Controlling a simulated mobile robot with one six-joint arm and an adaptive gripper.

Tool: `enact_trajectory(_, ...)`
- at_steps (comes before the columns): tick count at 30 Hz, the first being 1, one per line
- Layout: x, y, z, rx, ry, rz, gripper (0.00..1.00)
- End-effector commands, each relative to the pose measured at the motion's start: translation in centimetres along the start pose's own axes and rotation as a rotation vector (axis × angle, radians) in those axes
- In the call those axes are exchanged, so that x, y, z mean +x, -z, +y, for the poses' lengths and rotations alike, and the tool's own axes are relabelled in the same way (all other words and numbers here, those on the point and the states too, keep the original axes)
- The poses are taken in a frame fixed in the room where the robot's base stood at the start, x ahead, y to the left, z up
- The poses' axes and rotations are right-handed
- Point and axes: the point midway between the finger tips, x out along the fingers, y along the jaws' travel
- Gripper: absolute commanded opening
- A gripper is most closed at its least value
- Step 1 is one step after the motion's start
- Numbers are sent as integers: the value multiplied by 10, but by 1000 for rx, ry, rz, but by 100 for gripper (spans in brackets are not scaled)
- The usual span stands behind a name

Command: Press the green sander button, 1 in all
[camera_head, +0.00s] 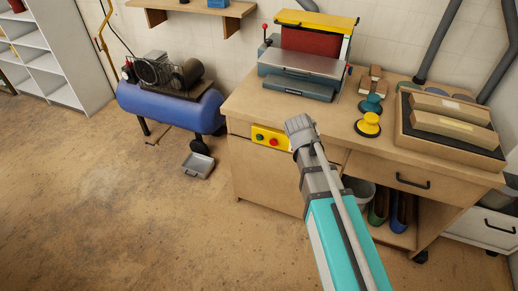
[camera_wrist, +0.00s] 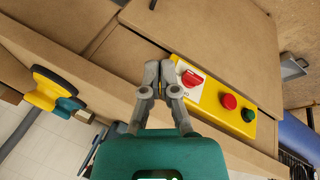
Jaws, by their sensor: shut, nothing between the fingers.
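The green button (camera_wrist: 248,115) sits at the far end of a yellow control panel (camera_wrist: 212,98) in the wrist view, beside a red button (camera_wrist: 229,101). In the head view the panel (camera_head: 284,132) is on the bench's front face, with the green button (camera_head: 259,136) at its left. My gripper (camera_wrist: 159,70) is shut and empty, its fingertips beside the panel's red switch end, away from the green button. I cannot tell whether the fingertips touch the bench. In the head view my gripper (camera_head: 298,124) covers the panel's right end.
The sander (camera_head: 305,55) stands on the workbench (camera_head: 240,102). Yellow (camera_head: 368,125) and teal (camera_head: 371,103) hand tools and a tray of wooden pieces (camera_head: 402,141) are to its right. A blue compressor (camera_head: 180,110) and a small metal pan (camera_head: 197,165) are at left. Open floor lies in front.

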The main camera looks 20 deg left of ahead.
Motion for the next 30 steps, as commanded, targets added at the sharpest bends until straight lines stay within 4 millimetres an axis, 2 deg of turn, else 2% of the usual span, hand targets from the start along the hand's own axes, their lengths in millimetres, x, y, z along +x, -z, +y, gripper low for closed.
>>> enact_trajectory(1,14,10,-22,-28,-16,25,0)
enact_trajectory(6,24,34,-76,-105,-69,106,0)
enact_trajectory(15,33,68,-178,-235,-150,258,0)
enact_trajectory(18,32,75,-206,-269,-168,301,0)
enact_trajectory(21,31,80,-226,-293,-182,334,0)
enact_trajectory(24,29,82,-239,-308,-191,354,0)
enact_trajectory(30,26,84,-246,-317,-196,367,0)
